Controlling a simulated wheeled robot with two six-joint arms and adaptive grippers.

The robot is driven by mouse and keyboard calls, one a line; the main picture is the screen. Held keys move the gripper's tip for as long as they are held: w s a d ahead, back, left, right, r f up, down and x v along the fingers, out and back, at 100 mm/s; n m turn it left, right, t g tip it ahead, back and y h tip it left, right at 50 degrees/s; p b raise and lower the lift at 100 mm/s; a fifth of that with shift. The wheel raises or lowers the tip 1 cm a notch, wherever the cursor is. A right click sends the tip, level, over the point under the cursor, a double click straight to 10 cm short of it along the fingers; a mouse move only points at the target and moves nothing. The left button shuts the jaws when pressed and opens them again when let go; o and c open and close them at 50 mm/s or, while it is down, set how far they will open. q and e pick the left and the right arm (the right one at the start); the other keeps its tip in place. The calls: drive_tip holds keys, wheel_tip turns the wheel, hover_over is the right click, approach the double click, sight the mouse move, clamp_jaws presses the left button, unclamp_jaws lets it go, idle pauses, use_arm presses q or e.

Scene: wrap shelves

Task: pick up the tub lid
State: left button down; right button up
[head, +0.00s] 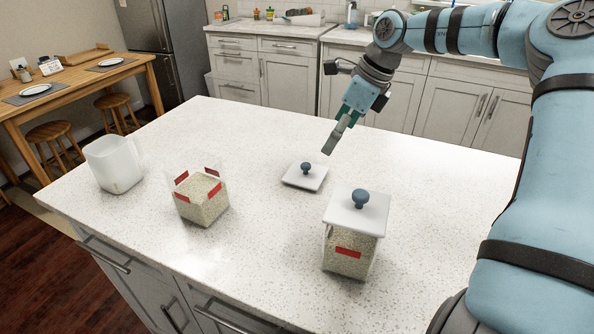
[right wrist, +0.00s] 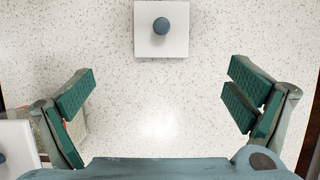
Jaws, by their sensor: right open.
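The tub lid (head: 305,177) is a flat white square with a blue knob, lying on the counter. In the right wrist view the lid (right wrist: 150,42) is at the top centre, ahead of the fingers. My right gripper (head: 332,142) is above the counter, up and to the right of the lid. In the right wrist view its green fingers (right wrist: 158,108) are wide apart with nothing between them. An open clear tub (head: 201,199) with grain and red marks stands to the left of the lid. My left gripper is not in view.
A second grain tub (head: 349,258) stands at the front right, with a similar white lid (head: 357,213) on it. An empty translucent container (head: 114,165) stands at the left of the white counter (head: 270,243). The counter around the loose lid is clear.

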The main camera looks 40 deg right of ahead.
approach(312, 175)
drive_tip(key=shift+s+a+f+b, duration=0.15)
drive_tip(key=shift+s+f+b, duration=0.2)
drive_tip(key=shift+f+b, duration=0.15)
drive_tip(key=x, duration=0.3)
drive_tip(key=w+b+x, duration=0.1)
drive_tip(key=x, duration=0.3)
drive_tip(key=shift+w+f, duration=0.1)
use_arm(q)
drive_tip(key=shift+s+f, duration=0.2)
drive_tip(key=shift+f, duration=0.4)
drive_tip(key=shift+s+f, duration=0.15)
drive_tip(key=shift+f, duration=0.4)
use_arm(e)
drive_tip(key=c, duration=1.1)
